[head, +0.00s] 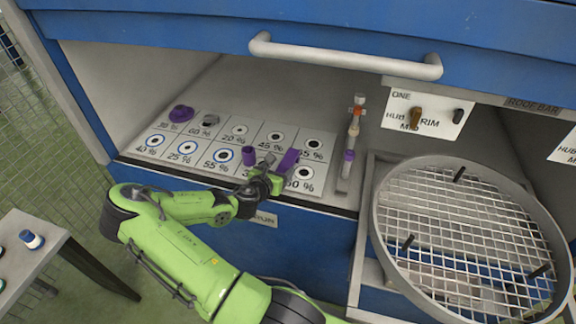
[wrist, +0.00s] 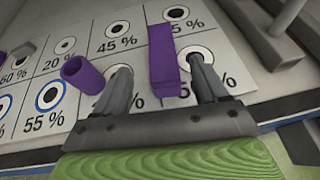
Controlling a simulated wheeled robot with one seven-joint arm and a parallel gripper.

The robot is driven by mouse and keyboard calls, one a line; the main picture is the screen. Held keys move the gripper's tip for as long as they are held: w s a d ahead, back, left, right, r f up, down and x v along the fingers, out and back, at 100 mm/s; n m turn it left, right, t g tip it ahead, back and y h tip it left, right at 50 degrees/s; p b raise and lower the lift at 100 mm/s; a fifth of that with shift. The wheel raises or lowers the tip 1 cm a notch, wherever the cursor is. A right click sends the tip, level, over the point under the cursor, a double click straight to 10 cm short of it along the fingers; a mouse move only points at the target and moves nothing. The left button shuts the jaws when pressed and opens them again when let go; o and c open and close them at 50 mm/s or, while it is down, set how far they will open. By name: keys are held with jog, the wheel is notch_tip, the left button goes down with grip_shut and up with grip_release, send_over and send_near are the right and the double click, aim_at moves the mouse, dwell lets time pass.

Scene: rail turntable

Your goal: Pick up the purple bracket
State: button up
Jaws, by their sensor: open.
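The purple bracket (wrist: 163,52), a long upright-looking purple piece with a foot at its near end, stands on the marked white card. It also shows in the head view (head: 289,159) near the card's front right. My gripper (head: 277,168) reaches over the shelf's front edge to it. In the wrist view my gripper (wrist: 159,70) is open, with one finger on each side of the bracket. A gap shows on the left; on the right the finger is close, and I cannot tell whether it touches.
A purple hollow cylinder (wrist: 82,77) stands just left of the left finger. A purple round piece (head: 181,113) and a grey piece (head: 210,120) sit at the card's far left. A stacked post (head: 353,131) and a large round sieve (head: 385,243) are on the right. A drawer handle (head: 345,56) is above.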

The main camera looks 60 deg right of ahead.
aim_at(287, 162)
jog(key=b+x, duration=0.1)
jog(key=x, duration=0.6)
jog(key=shift+s+f, duration=0.1)
jog(key=shift+s, duration=0.1)
jog(key=c, duration=1.2)
jog(key=shift+r, duration=0.2)
jog(key=shift+c, duration=0.4)
